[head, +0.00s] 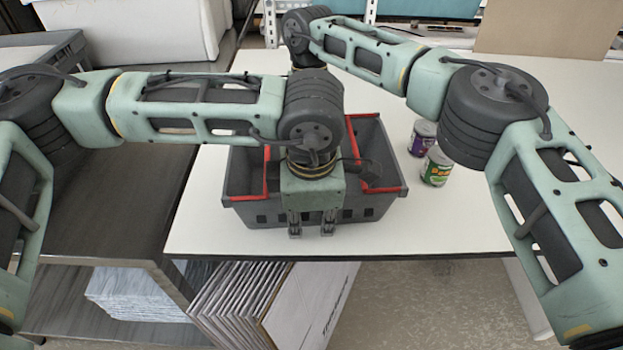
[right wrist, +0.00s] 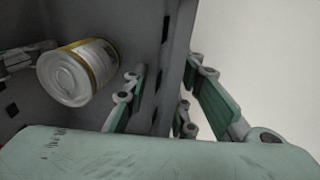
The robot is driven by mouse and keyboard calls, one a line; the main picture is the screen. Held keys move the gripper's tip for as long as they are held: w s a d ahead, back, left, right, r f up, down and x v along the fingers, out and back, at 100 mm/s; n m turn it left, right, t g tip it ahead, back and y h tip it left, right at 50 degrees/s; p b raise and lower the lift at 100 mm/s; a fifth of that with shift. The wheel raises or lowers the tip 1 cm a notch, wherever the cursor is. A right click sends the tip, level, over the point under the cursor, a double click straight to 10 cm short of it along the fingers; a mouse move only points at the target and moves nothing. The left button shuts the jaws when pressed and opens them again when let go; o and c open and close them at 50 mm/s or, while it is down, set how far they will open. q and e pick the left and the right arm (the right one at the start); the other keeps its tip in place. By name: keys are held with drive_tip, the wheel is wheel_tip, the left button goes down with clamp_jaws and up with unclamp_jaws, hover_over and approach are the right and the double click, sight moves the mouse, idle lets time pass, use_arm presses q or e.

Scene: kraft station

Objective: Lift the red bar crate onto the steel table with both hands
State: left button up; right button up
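The crate (head: 238,187) is dark grey with red bars (head: 267,172) and sits upright on the pale-topped table (head: 445,220). My left gripper (head: 312,228) points down over the crate's near wall. Its two visible finger parts are apart, with a gap between them; I cannot tell contact with the wall. My right arm reaches to the crate's far side, where its gripper is hidden in the head view. In the right wrist view my right gripper (right wrist: 170,98) has fingers on either side of a crate wall (right wrist: 178,65); whether they press on it is unclear. A can (right wrist: 78,72) lies inside.
Two cans, one purple (head: 422,138) and one green (head: 436,167), stand right of the crate, near my right arm. The tabletop's front right is clear. A dark grey surface (head: 115,200) lies to the left, with flattened cardboard (head: 265,300) below.

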use_arm(q)
drive_tip(key=shift+c, duration=0.2)
use_arm(e)
drive_tip(key=shift+c, duration=0.2)
use_arm(q)
clamp_jaws()
use_arm(e)
clamp_jaws()
